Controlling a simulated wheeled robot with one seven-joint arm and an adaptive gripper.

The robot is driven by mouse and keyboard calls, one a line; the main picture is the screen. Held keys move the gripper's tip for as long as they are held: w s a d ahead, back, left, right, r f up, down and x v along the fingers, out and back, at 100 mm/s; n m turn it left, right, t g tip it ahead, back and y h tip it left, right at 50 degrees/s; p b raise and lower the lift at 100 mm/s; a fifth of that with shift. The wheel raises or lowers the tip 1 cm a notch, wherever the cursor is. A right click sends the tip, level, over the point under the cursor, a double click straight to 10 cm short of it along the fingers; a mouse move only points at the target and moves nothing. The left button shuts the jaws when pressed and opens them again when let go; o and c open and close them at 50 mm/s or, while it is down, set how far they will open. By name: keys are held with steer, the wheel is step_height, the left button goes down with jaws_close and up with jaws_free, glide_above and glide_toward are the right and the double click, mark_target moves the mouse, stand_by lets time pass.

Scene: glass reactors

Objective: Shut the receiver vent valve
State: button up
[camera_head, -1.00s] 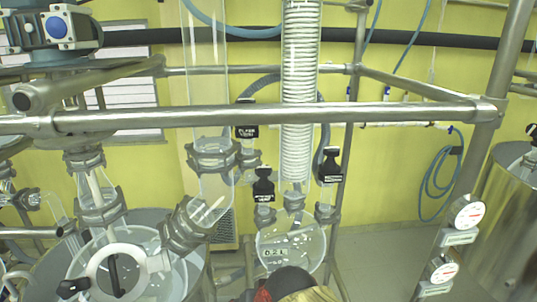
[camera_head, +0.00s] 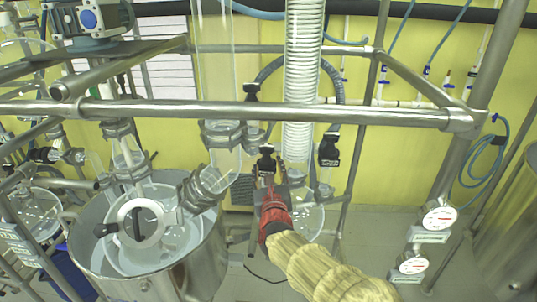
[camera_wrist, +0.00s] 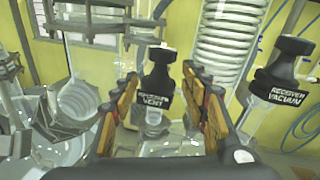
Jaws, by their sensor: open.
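The receiver vent valve (camera_wrist: 158,85) has a black handle labelled "RECEIVER VENT". In the wrist view it stands upright between my gripper's open fingers (camera_wrist: 160,112), with a gap on each side. In the head view the same black handle (camera_head: 266,160) shows just above my gripper (camera_head: 268,190). The glass receiver (camera_head: 308,220) below it is partly hidden behind my gripper and sleeved arm. No contact between the fingers and the handle is visible.
The receiver vacuum valve (camera_wrist: 284,75) stands close to the right; its handle (camera_head: 328,150) shows in the head view. A coiled condenser (camera_head: 304,70) rises behind. A horizontal steel rail (camera_head: 230,113) crosses above. A steel vessel (camera_head: 205,255) stands at left.

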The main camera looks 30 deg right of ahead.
mark_target(266, 155)
steer(key=shift+w+d+r+m+p, duration=0.1)
steer(key=shift+w+d+m+p, duration=0.4)
steer(key=shift+w, duration=0.7)
steer(key=shift+w+d+r+m+p, duration=0.15)
steer(key=shift+w+d+p, duration=0.2)
steer(key=shift+w+d, duration=0.6)
steer(key=shift+w+d+r+m+p, duration=0.1)
steer(key=shift+w+d+m+p, duration=0.3)
steer(key=shift+w, duration=1.05)
steer(key=shift+a, duration=0.1)
steer(key=shift+c, duration=0.9)
steer(key=c, duration=0.7)
steer(key=shift+a+f+m+h+b, duration=0.15)
steer(key=shift+f+m+h+b, duration=0.15)
steer(key=shift+h+b, duration=0.7)
